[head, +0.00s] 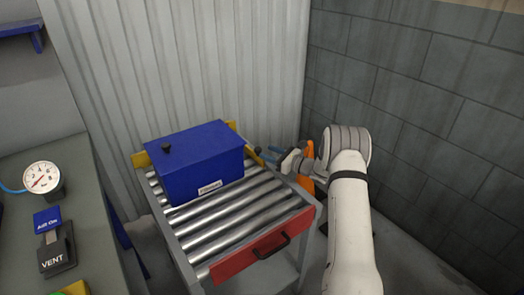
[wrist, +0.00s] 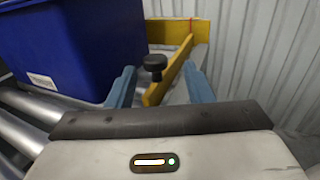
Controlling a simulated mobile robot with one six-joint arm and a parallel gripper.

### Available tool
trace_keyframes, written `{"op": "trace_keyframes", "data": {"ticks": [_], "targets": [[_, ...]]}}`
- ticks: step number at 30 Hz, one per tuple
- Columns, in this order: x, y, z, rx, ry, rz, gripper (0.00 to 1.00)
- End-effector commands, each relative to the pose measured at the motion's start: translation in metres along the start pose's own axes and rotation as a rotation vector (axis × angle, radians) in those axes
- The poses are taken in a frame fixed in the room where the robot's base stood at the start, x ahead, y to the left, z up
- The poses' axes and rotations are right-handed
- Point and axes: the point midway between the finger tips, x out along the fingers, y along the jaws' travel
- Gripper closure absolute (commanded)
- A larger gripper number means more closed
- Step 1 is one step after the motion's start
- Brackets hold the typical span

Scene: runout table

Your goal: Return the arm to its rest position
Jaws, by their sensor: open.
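My arm reaches in from the right of the head view, and my gripper (head: 268,155) is at the far right corner of the roller table (head: 306,216). In the wrist view its two blue fingers (wrist: 161,88) stand apart, open. A black knob (wrist: 155,65) on a yellow bar (wrist: 168,84) shows between the fingers in that picture. I cannot tell whether the fingers touch the knob or bar. Nothing is seen held.
A blue box (head: 203,165) sits on the rollers, left of my gripper. A red front bar (head: 240,262) with a dark handle closes the table's near end. A bench (head: 92,205) with a gauge (head: 42,177) stands left. Corrugated and block walls stand close behind and right.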

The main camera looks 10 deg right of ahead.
Motion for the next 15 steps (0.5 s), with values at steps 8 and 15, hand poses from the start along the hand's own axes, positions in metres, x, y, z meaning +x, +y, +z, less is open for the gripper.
{"op": "trace_keyframes", "data": {"ticks": [8,15], "targets": [[-0.026,-0.001,0.0,-0.001,0.0,-0.001,0.53],[-0.026,0.0,0.0,-0.001,0.0,0.0,0.53]]}}
